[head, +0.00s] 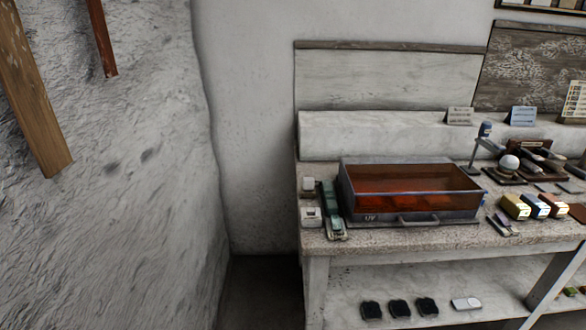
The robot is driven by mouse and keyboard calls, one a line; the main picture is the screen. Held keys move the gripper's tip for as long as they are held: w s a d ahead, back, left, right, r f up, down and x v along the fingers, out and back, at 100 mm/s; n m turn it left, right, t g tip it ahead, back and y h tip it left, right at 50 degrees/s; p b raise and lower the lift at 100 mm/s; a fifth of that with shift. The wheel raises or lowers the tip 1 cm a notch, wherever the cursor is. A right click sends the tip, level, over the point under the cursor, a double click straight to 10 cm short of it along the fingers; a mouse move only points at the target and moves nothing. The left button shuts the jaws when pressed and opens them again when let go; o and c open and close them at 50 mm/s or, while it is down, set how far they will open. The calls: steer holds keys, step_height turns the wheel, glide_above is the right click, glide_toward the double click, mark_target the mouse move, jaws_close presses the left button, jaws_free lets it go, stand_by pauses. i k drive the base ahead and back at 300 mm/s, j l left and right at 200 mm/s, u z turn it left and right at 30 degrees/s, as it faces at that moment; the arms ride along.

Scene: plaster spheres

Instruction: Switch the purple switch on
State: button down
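I cannot make out a clearly purple switch in the head view. Two small pale boxes, one toward the back (308,185) and one toward the front (311,217), sit at the left end of the workbench (370,243); any switch on them is too small to tell. Several small dark pieces (399,307) and a pale rounded piece (466,303) lie on the lower shelf (350,285); what they are is unclear. My gripper is not in view.
An amber-windowed case marked UV (411,215) stands on the bench beside a green tool (331,210). Small coloured boxes (516,206) and a white ball (510,163) are to the right. Wooden beams (35,90) hang before the rough left wall. Dark floor (265,285) shows left of the bench.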

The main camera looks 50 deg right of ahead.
mark_target(503, 219)
steer(key=l+z, duration=0.1)
steer(key=z, duration=2.05)
